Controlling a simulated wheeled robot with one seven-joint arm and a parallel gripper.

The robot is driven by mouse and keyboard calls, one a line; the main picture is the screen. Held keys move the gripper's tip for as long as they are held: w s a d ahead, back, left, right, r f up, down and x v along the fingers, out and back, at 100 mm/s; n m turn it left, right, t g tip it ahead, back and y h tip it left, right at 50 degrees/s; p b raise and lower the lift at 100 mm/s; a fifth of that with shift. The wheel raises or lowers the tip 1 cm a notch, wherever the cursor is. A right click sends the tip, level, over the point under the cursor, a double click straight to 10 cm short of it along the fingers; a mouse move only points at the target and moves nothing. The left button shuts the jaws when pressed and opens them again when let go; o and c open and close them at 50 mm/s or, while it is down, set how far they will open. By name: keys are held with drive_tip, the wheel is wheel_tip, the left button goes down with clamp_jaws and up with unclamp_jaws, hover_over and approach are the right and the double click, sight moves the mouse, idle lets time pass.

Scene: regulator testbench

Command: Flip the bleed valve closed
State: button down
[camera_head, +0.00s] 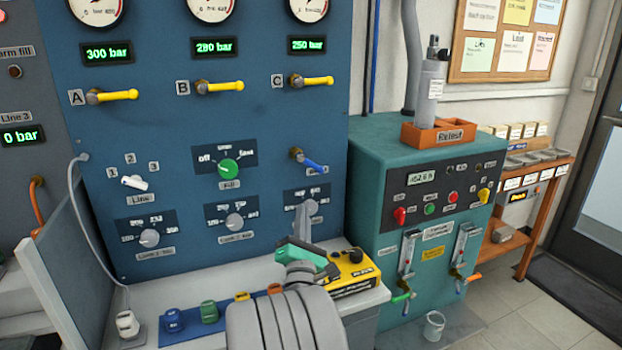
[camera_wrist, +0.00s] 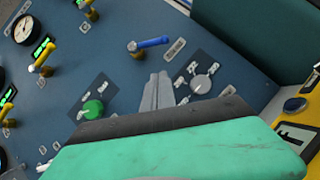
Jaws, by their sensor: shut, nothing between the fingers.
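A blue-handled lever valve (camera_head: 312,162) sits on the blue panel, below the yellow lever marked C. I take it for the bleed valve, but its small label is not legible. Its handle points right and slightly down from a brass pivot. The blue lever (camera_wrist: 152,43) also shows in the wrist view, beyond my fingertips. My gripper (camera_head: 303,203) is shut and empty, with its grey fingers pointing up at the panel below the lever. In the wrist view my gripper (camera_wrist: 158,78) appears apart from the lever.
Three yellow levers A (camera_head: 118,95), B (camera_head: 222,87) and C (camera_head: 316,81) stick out above. A green fill knob (camera_head: 229,169) is left of the blue lever. A yellow box (camera_head: 352,272) stands on the bench by my wrist. A teal cabinet (camera_head: 365,190) stands to the right.

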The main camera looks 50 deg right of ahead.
sight(311, 164)
drive_tip(key=w+d+r+p, duration=0.1)
drive_tip(key=d+r+p, duration=0.1)
drive_tip(key=w+d+r+p, duration=0.1)
drive_tip(key=d+r+p, duration=0.3)
drive_tip(key=p, duration=0.1)
drive_tip(key=shift+w+d, duration=0.4)
drive_tip(key=shift+f, duration=0.1)
